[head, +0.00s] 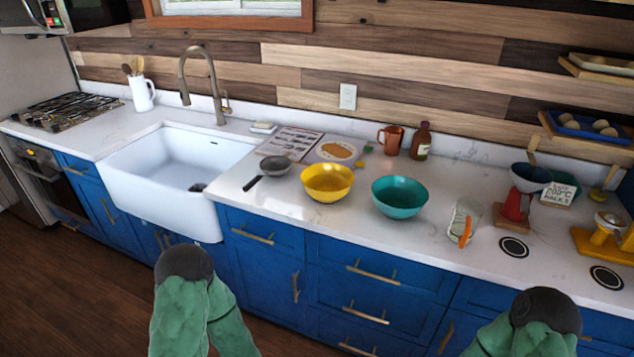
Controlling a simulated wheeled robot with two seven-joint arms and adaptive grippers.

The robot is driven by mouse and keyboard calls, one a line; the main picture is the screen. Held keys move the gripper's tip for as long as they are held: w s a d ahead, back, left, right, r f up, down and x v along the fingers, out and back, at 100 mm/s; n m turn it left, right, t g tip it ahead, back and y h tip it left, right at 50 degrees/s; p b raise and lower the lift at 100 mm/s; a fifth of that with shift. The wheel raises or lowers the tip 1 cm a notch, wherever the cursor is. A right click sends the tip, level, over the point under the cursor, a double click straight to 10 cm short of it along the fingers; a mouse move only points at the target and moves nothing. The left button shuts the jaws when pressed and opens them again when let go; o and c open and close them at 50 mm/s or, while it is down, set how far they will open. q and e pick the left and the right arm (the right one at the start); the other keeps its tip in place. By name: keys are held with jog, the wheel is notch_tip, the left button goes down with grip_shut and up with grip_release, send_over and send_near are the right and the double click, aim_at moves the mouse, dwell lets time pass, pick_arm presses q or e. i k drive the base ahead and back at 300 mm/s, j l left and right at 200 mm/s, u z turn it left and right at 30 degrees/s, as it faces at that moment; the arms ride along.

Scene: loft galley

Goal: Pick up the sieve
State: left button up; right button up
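The sieve (275,165) looks like a grey round bowl with a dark handle (252,183) pointing to the front left. It rests on the white counter just right of the sink, left of and a little behind a yellow bowl (327,182). Nothing holds it. Its mesh is too small to make out. Green and dark links of my two arms show at the bottom edge, well in front of the counter. Neither gripper's fingers are in the head view.
A white sink (178,208) with a tall faucet (197,75) lies left of the sieve. A teal bowl (399,196) stands right of the yellow one. A printed sheet (290,142) and plate (338,146) lie behind. The counter (265,201) in front of the sieve is clear.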

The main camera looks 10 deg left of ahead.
aim_at(277, 165)
jog(key=i+j+z, duration=0.15)
jog(key=j, duration=0.2)
jog(key=i+j+z, duration=0.1)
jog(key=j, duration=0.2)
jog(key=i+j+z, duration=0.15)
jog(key=j, duration=0.25)
jog(key=i+j+z, duration=0.15)
jog(key=j, duration=0.2)
jog(key=j+z, duration=0.1)
jog(key=j, duration=0.25)
jog(key=i, duration=0.05)
